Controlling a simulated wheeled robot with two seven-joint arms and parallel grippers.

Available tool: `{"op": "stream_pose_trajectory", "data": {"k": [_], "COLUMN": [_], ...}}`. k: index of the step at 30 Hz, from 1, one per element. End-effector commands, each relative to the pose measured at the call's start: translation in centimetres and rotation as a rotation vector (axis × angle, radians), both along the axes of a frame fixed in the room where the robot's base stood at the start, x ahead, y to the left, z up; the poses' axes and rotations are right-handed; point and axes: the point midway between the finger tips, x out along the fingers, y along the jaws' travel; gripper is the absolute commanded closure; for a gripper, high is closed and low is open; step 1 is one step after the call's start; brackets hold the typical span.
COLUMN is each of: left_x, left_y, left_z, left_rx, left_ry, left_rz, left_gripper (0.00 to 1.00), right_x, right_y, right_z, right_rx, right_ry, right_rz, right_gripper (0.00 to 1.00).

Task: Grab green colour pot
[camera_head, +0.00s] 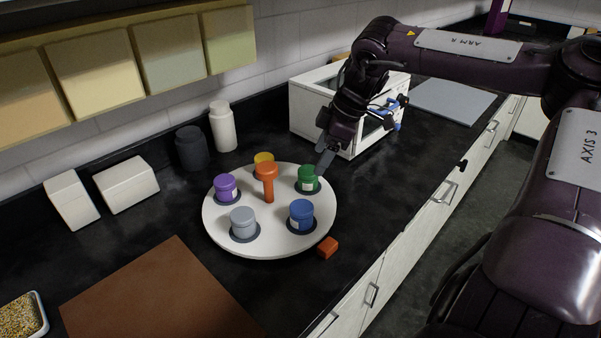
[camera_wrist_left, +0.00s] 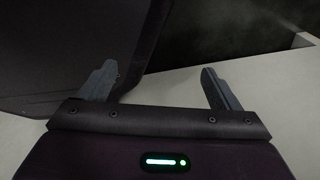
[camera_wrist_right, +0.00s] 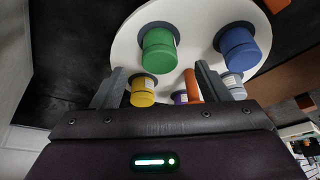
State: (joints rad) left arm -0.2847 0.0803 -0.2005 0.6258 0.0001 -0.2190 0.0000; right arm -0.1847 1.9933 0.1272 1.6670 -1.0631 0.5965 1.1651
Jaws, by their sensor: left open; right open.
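The green pot (camera_head: 308,179) stands upright in a dark round spot on the white round turntable (camera_head: 262,250), at its right rear. My right gripper (camera_head: 325,160) is right beside and slightly above it in the head view. In the right wrist view, the green pot (camera_wrist_right: 159,50) lies ahead of the open fingers (camera_wrist_right: 158,82), nearly centred between them; I cannot tell whether a finger touches it. Nothing is held. My left gripper (camera_wrist_left: 160,85) is open and empty in its own wrist view, and is out of the head view.
The turntable also bears a blue pot (camera_head: 301,214), grey pot (camera_head: 243,223), purple pot (camera_head: 226,187), yellow pot (camera_head: 264,161) and orange central post (camera_head: 267,181). An orange block (camera_head: 328,247) lies beside it. A white box-shaped unit (camera_head: 306,105) stands behind my right gripper.

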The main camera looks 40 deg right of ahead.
Motion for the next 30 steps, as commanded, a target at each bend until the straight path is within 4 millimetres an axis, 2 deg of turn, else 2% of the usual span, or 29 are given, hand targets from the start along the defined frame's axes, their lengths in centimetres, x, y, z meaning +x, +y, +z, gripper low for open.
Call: {"op": "stream_pose_trajectory", "data": {"k": [3, 7, 11, 15, 19, 25, 26, 30], "left_x": [-2.3, -3.5, -3.2, -1.7, -0.4, -0.7, -0.8, -1.5], "left_y": [0.1, 0.2, 0.2, 0.1, -0.1, 0.0, 0.0, 0.0], "left_z": [-0.1, 0.1, 0.4, 0.6, 0.8, 0.7, 0.7, 0.6], "left_rx": [0.002, 0.004, 0.004, 0.001, -0.001, 0.0, 0.0, 0.001], "left_ry": [0.032, 0.05, 0.045, 0.023, 0.004, 0.009, 0.011, 0.02], "left_rz": [0.0, 0.0, 0.0, 0.0, 0.0, 0.0, 0.0, 0.001], "left_gripper": [0.15, 0.15, 0.15, 0.15, 0.15, 0.15, 0.15, 0.15], "right_x": [0.3, 0.9, 1.6, 2.1, 2.4, 2.4, 2.4, 2.4], "right_y": [0.4, 0.8, 1.5, 1.9, 2.1, 2.1, 2.1, 2.1], "right_z": [-1.3, -2.3, -3.6, -5.2, -5.7, -5.8, -5.8, -5.7], "right_rx": [0.001, 0.0, 0.001, -0.001, 0.0, 0.0, 0.0, 0.0], "right_ry": [0.003, 0.003, 0.005, 0.003, 0.0, -0.002, -0.002, -0.002], "right_rz": [0.001, 0.001, 0.002, 0.001, 0.001, 0.001, 0.001, 0.001], "right_gripper": [0.31, 0.31, 0.31, 0.31, 0.31, 0.31, 0.32, 0.51]}}
